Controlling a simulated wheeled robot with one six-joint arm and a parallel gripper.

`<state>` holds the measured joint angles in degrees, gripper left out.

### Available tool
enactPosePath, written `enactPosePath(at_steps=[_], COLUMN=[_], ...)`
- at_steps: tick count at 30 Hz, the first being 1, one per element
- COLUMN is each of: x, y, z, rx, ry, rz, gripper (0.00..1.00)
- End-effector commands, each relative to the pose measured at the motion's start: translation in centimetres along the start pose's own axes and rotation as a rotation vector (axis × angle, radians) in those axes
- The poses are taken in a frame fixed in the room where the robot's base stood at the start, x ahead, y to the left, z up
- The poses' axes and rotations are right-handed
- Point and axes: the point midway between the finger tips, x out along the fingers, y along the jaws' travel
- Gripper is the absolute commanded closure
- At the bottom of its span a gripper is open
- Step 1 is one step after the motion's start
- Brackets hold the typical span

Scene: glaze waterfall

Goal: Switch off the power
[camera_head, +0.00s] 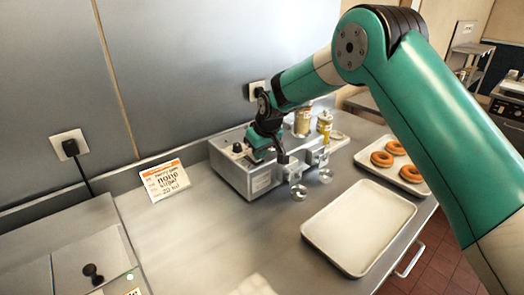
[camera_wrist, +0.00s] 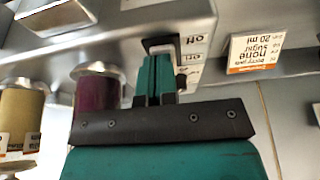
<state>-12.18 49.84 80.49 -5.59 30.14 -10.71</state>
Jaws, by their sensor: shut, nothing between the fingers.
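The grey metal dispenser machine (camera_head: 240,180) stands on the counter near the wall. In the wrist view, which is upside down, a black-framed switch (camera_wrist: 160,43) sits on its panel beside a white label (camera_wrist: 194,40) with "off" on it. My gripper (camera_wrist: 158,62) is shut and empty, its teal fingertips right at the switch and partly covering it. I cannot tell whether they touch or which way the switch is set. In the head view my gripper (camera_head: 254,154) is low over the left part of the machine, hiding the switch.
Jars (camera_head: 303,122) stand on the machine's right part; a purple jar (camera_wrist: 97,92) is close beside my fingers. A written card (camera_head: 165,180) leans left of the machine. An empty tray (camera_head: 358,225) and a doughnut tray (camera_head: 416,187) lie right. A plugged wall socket (camera_head: 68,146) is left.

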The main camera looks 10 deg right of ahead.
Motion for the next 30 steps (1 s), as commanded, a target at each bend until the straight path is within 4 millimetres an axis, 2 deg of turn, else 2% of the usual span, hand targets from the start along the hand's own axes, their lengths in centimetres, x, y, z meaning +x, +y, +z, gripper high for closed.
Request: enactPosePath(at_steps=[10, 21, 25, 30], x=[-0.1, -0.2, -1.6, -4.9], y=[0.0, 0.0, 0.0, 0.1], z=[-1.4, -1.6, -1.9, -2.6], rx=[0.0, 0.0, 0.0, -0.001], ry=[-0.001, -0.001, 0.0, 0.002], rz=[0.0, 0.0, 0.0, 0.0], gripper=[1.0, 1.0, 1.0, 1.0])
